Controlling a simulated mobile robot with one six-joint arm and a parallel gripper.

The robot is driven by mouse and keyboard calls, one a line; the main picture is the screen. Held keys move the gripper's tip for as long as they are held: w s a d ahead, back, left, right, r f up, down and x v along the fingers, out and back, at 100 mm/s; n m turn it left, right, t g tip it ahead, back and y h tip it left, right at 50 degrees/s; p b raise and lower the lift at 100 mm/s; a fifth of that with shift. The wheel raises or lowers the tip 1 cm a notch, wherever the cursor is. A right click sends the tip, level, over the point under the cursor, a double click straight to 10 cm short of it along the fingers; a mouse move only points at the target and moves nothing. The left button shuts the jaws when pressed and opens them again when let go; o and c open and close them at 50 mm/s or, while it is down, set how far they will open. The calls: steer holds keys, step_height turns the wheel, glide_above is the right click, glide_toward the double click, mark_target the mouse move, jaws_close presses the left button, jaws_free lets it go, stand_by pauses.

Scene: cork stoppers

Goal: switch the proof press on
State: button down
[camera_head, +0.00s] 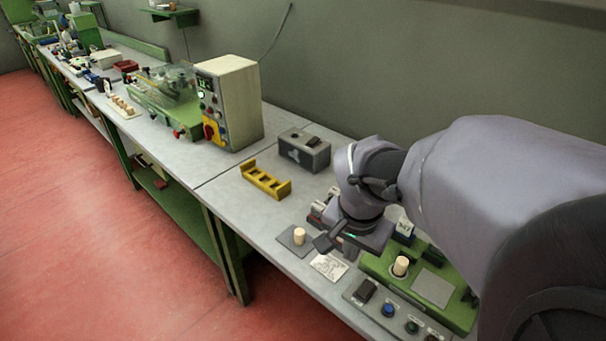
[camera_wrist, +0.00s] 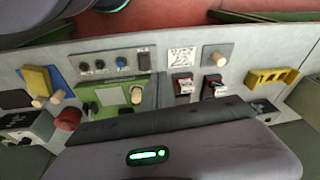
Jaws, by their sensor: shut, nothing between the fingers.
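A green machine (camera_head: 433,287), which looks like the proof press though no name is readable, stands at the lower right of the head view. A pale cork (camera_head: 400,266) stands in it. Its grey front panel (camera_wrist: 114,77) carries a black rocker switch (camera_head: 365,291), a blue button (camera_head: 389,309) and a green button (camera_head: 411,326). The rocker (camera_wrist: 144,62) also shows in the wrist view; its position cannot be told. My gripper (camera_head: 338,243) is shut and empty, above the bench beside the machine, apart from the rocker.
Two red-based switch units (camera_wrist: 183,86) (camera_wrist: 214,88) sit beside the machine. A cork (camera_head: 299,236) stands on a grey plate, near a printed card (camera_head: 329,267). A yellow rack (camera_head: 265,180) and grey box (camera_head: 304,150) stand farther left. The bench between rack and cream cabinet (camera_head: 231,100) is clear.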

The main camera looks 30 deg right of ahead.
steer(key=m+g, duration=0.1)
steer(key=m, duration=0.1)
glide_above(367, 284)
steer(key=s+a, duration=0.1)
steer(key=a, duration=0.2)
step_height(367, 284, down, 3)
steer(key=shift+s, duration=0.1)
steer(key=f+b, duration=0.2)
steer(key=f, duration=0.2)
steer(key=d+f+b, duration=0.1)
steer(key=f+b, duration=0.1)
steer(key=f, duration=0.3)
steer(key=w+d+f+b, duration=0.1)
steer(key=f+b, duration=0.1)
steer(key=f, duration=0.2)
steer(key=shift+d+f, duration=0.25)
steer(key=shift+f, duration=0.1)
steer(key=shift+r, duration=0.1)
